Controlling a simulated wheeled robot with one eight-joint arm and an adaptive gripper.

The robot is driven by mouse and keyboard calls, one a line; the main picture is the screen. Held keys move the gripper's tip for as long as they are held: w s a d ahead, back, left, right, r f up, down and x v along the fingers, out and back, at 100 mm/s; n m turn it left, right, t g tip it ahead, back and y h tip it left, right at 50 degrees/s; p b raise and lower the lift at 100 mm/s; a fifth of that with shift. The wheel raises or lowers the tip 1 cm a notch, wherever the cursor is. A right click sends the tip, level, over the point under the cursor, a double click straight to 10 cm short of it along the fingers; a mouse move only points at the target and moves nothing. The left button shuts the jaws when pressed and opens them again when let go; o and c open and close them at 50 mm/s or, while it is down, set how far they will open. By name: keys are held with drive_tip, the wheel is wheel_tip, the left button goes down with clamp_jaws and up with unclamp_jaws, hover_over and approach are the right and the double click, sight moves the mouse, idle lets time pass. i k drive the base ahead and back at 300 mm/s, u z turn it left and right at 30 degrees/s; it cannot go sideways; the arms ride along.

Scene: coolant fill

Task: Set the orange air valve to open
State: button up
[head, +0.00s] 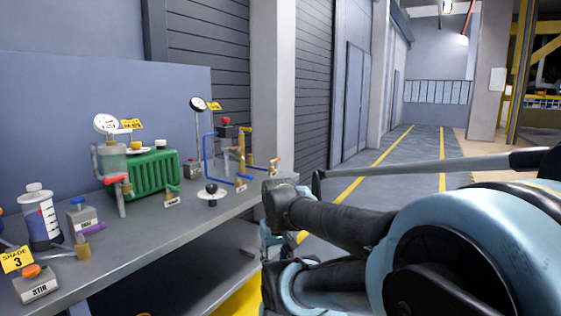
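The orange-handled valve (275,158) is at the right end of the grey bench, on brass pipework with a small white tag (272,173) below it. Its handle looks tilted, but it is too small to read its setting or the tag. My arm (340,220) fills the lower right foreground, to the right of the bench end and apart from the valve in the picture. I cannot make out my gripper's fingers.
A pillar (273,90) stands behind. The aisle at right is clear.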

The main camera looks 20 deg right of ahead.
sight(279, 159)
drive_tip(key=z, duration=0.5)
drive_tip(key=k, duration=0.6)
drive_tip(key=z, duration=0.9)
drive_tip(key=k, duration=0.7)
drive_tip(key=z, duration=0.4)
drive_tip(key=i, duration=1.55)
drive_tip(key=u, duration=1.25)
drive_tip(key=i, duration=1.05)
drive_tip(key=u, duration=0.75)
